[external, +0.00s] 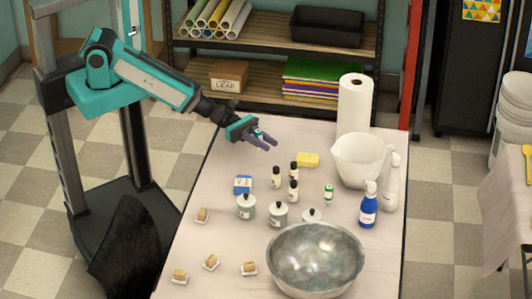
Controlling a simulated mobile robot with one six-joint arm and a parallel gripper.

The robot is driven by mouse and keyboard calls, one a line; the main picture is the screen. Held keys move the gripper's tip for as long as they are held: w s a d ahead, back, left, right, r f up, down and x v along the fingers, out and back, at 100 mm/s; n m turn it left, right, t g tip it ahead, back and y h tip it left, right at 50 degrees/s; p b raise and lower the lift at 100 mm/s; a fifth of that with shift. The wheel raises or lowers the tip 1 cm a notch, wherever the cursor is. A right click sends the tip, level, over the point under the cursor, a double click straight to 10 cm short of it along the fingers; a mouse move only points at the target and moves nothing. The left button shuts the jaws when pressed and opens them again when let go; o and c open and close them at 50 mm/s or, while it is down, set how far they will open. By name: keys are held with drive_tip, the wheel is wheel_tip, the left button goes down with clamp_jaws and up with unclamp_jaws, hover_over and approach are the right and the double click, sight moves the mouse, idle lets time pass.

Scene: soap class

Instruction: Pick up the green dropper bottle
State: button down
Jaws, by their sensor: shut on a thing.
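My gripper (272,145) is above the back left part of the table (225,165). It is shut on a small green and white thing (259,133), mostly hidden by the fingers. I cannot tell whether this is the green dropper bottle. A small white bottle with green on it (328,195) stands upright on the table, to the right of several dark-capped bottles and apart from my gripper.
Dark-capped bottles (276,178), lidded jars (278,213), a blue box (243,184) and a yellow block (308,160) stand near the middle. A large metal bowl (315,262) is in front. A white pitcher (360,160), a paper roll (354,105) and a blue spray bottle (368,205) stand right.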

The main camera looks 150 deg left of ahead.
drive_tip(key=shift+w+a+f+b, duration=0.15)
drive_tip(key=shift+w+a+b, duration=0.55)
drive_tip(key=shift+b, duration=0.9)
drive_tip(key=shift+w+a+f+b, duration=0.2)
drive_tip(key=shift+w+a+b, duration=0.55)
drive_tip(key=shift+b, duration=0.9)
drive_tip(key=shift+w+a+f+b, duration=0.15)
drive_tip(key=shift+w+a+b, duration=0.25)
drive_tip(key=shift+w+b, duration=0.9)
drive_tip(key=b, duration=0.3)
drive_tip(key=w+a+b, duration=0.1)
drive_tip(key=b, duration=0.2)
drive_tip(key=shift+w+a+f+b, duration=0.1)
drive_tip(key=shift+w+a+b, duration=0.05)
drive_tip(key=shift+a+b, duration=0.15)
drive_tip(key=shift+w+b, duration=0.2)
drive_tip(key=shift+b, duration=0.4)
drive_tip(key=shift+w+a+r, duration=0.2)
drive_tip(key=shift+w+a, duration=0.25)
drive_tip(key=shift+a, duration=0.05)
drive_tip(key=shift+w+a+f+p, duration=0.1)
drive_tip(key=shift+w+a+p, duration=0.3)
drive_tip(key=shift+w, duration=0.25)
drive_tip(key=shift+f, duration=0.1)
drive_tip(key=shift+f, duration=1.7)
drive_tip(key=shift+f, duration=0.15)
